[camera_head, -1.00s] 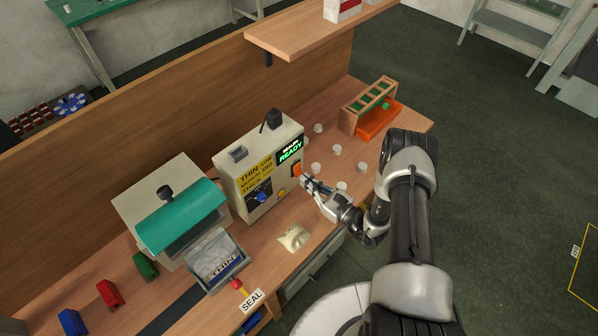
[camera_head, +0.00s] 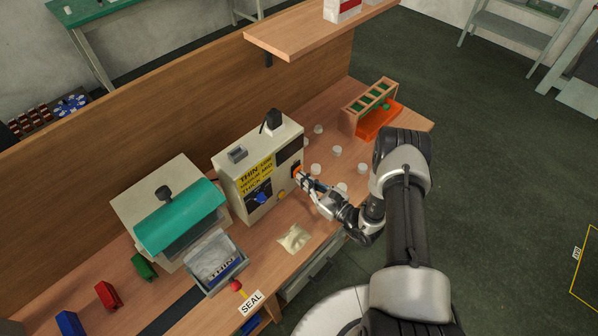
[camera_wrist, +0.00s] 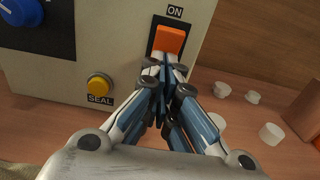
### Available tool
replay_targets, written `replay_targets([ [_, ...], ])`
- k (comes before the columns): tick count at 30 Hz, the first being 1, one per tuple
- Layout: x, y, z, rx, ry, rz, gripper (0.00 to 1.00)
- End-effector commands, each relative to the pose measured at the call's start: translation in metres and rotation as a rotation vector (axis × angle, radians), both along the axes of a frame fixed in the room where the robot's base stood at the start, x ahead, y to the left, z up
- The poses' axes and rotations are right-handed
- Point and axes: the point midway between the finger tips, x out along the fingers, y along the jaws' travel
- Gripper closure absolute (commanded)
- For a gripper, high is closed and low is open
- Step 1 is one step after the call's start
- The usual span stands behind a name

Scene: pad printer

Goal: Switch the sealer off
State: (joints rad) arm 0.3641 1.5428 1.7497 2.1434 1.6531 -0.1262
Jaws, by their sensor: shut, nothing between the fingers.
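The control box (camera_head: 259,170) is cream, with a yellow thickness label, a blue knob (camera_head: 261,197) and a yellow button. Its display (camera_head: 289,150) is dark. In the wrist view an orange rocker switch (camera_wrist: 170,39) sits in a dark frame under an "ON" label. My gripper (camera_wrist: 168,66) is shut and empty, its tips at the lower edge of the switch; I cannot tell whether they touch it. In the head view my gripper (camera_head: 303,178) is at the box's right front, partly hiding the switch. The sealer (camera_head: 178,217) with a green cover stands left of the box.
Several small white cups (camera_head: 336,151) stand right of the box, near a wooden rack (camera_head: 369,103) and orange tray. A yellow "SEAL" button (camera_wrist: 99,84) is left of my fingers. A cream pouch (camera_head: 294,238) lies in front of the box. A red-knobbed lever (camera_head: 236,286) is by the sealer.

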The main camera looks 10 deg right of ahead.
Motion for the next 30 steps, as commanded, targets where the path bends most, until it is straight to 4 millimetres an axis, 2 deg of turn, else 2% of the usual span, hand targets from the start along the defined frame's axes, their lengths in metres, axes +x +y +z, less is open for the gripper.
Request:
replay_targets([
  [5,-0.005,-0.005,0.000,-0.001,0.001,-0.003,1.00],
  [15,-0.030,-0.023,0.000,0.000,0.000,-0.002,1.00],
  [23,-0.039,-0.030,0.000,-0.001,0.001,-0.003,1.00],
  [30,-0.075,-0.058,0.000,0.002,0.003,-0.009,1.00],
])
